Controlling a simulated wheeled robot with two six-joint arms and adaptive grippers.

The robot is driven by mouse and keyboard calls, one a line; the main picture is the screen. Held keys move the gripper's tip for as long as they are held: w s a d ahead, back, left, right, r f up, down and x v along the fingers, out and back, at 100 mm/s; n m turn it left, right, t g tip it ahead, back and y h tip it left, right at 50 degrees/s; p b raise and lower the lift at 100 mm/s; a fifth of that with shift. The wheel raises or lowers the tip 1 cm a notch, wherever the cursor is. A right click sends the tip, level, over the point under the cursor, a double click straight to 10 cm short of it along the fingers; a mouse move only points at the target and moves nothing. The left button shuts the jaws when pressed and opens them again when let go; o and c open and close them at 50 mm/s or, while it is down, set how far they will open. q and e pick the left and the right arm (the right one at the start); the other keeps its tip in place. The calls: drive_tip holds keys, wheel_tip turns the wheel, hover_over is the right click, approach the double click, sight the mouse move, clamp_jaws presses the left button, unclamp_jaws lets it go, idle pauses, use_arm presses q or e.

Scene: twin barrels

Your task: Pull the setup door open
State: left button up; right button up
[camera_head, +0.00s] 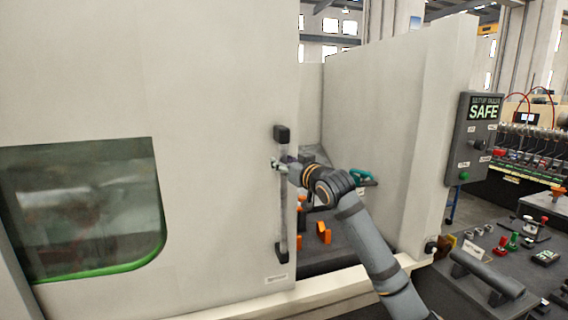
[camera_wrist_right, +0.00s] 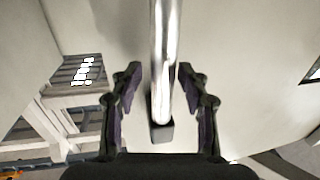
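The setup door (camera_head: 220,215) is a large pale panel with a green-edged window, filling the left of the head view. A gap shows between its right edge and the pale wall to the right. Its vertical bar handle (camera_head: 283,205) has dark end mounts; the bar also shows in the right wrist view (camera_wrist_right: 160,60). My right gripper (camera_head: 277,163) is at the upper half of the bar. In the right wrist view its fingers (camera_wrist_right: 158,85) stand apart on either side of the bar, with space visible on both sides. My left gripper is not in view.
Orange parts (camera_head: 323,232) and a teal item (camera_head: 362,177) sit inside the opening. A dark control box (camera_head: 474,138) reading SAFE hangs on the right wall (camera_head: 385,130). A grey bench (camera_head: 510,265) with buttons and a bar stands at the right.

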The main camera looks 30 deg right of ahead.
drive_tip(key=shift+w, duration=0.15)
drive_tip(key=shift+w+r, duration=0.1)
drive_tip(key=shift+r, duration=0.15)
approach(275, 125)
drive_tip(key=w, duration=0.4)
drive_tip(key=shift+w+r, duration=0.2)
drive_tip(key=shift+w, duration=0.05)
drive_tip(key=shift+f, duration=0.1)
